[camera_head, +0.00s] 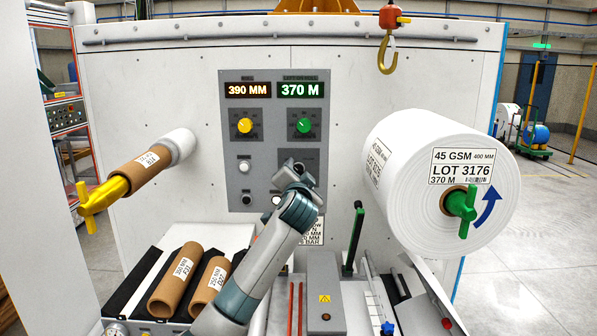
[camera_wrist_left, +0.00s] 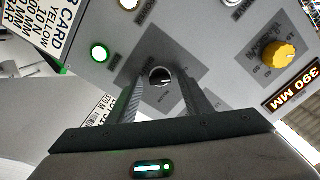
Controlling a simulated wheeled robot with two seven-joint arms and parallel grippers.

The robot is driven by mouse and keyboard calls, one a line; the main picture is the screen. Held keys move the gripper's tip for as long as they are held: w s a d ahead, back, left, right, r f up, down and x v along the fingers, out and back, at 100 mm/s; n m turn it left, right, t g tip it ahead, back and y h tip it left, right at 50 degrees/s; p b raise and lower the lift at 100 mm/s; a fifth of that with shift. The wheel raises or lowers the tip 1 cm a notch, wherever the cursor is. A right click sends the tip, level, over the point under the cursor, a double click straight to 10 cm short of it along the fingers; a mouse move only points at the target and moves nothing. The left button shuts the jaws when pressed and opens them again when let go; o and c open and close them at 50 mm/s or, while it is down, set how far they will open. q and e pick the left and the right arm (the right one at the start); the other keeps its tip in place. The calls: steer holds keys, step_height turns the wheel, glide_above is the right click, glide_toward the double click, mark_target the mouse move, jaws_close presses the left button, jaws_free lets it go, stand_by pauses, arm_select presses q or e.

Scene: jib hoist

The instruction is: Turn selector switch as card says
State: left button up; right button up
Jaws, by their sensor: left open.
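The selector switch (camera_wrist_left: 161,76) is a small black round knob with a pale pointer mark, on a dark square plate of the grey panel (camera_head: 235,135). In the left wrist view it sits between the spread fingers of my left gripper (camera_wrist_left: 162,84); I cannot tell if they touch it. In the head view my left gripper (camera_head: 290,172) is in front of the panel and hides the switch. The card (camera_wrist_left: 48,30) is cut off in the wrist view; "CARD", "YELLOW" and "10 N" read on it. In the head view the card (camera_head: 316,236) is partly hidden by my arm.
A yellow knob (camera_head: 244,125), a green knob (camera_head: 303,125) and white buttons (camera_head: 245,166) are close by. A green-lit button (camera_wrist_left: 99,54) is beside the switch. A large white roll (camera_head: 400,160) juts out at right, cardboard cores (camera_head: 175,281) lie lower left, and a hook (camera_head: 387,55) hangs above.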

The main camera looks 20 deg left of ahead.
arm_select(q)
steer(key=c, duration=1.1)
steer(key=shift+o, duration=0.2)
steer(key=shift+m+p, duration=0.3)
steer(key=shift+m, duration=0.1)
steer(key=m+p, duration=0.2)
steer(key=m, duration=0.1)
steer(key=shift+r+m, duration=0.1)
steer(key=shift+m, duration=0.2)
steer(key=m+p, duration=0.1)
steer(key=m, duration=0.1)
steer(key=shift+m, duration=0.4)
steer(key=m, duration=0.4)
steer(key=shift+m, duration=0.3)
steer(key=m, duration=0.6)
steer(key=shift+f, duration=0.2)
